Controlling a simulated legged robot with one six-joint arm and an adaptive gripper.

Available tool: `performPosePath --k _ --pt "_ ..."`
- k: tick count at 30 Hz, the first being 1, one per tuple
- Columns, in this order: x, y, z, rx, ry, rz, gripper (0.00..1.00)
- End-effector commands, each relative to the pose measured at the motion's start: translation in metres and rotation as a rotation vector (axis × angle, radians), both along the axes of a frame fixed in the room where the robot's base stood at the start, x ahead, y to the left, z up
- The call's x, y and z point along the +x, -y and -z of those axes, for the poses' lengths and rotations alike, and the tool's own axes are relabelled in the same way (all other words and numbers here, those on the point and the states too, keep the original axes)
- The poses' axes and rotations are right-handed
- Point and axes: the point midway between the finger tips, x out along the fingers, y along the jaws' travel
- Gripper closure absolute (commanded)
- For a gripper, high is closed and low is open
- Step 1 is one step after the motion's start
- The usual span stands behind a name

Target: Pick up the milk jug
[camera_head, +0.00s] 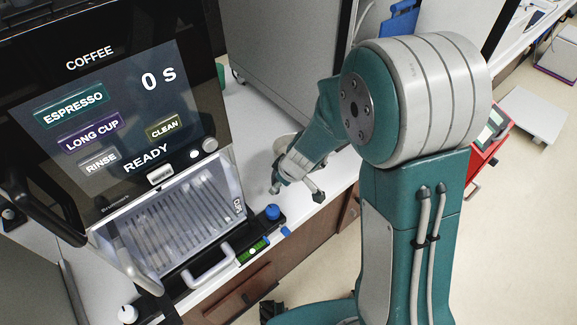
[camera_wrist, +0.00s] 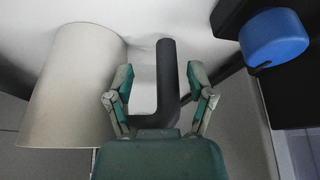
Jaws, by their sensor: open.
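The milk jug (camera_wrist: 72,90) is a cream, rounded vessel at the left of the wrist view, just outside my left finger. Its dark upright handle (camera_wrist: 167,75) stands between my two fingers, and its lower end bends left toward the jug. My gripper (camera_wrist: 160,92) is open, with a finger on each side of the handle. I see gaps beside the handle and no clear contact. In the head view my gripper (camera_head: 296,188) is low over the white counter, right of the coffee machine. The jug (camera_head: 282,147) is mostly hidden behind my arm there.
The coffee machine (camera_head: 140,110) fills the left, its screen reading READY and 0 s. A blue knob (camera_head: 272,212) on a black base sits close to my gripper; it also shows in the wrist view (camera_wrist: 275,38). The counter's front edge is near. A grey cabinet (camera_head: 275,45) stands behind.

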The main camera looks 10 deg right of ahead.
Motion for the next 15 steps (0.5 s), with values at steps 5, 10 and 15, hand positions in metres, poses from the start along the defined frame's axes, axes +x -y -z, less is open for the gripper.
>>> performPosePath --k 5,10,15 --pt "-0.0001 -0.0025 0.0014 -0.002 0.000 -0.003 0.31" --pt "0.0001 -0.0017 0.0014 -0.001 0.000 -0.002 0.80" --pt "0.0001 0.0001 0.0008 0.001 0.000 -0.001 1.00"
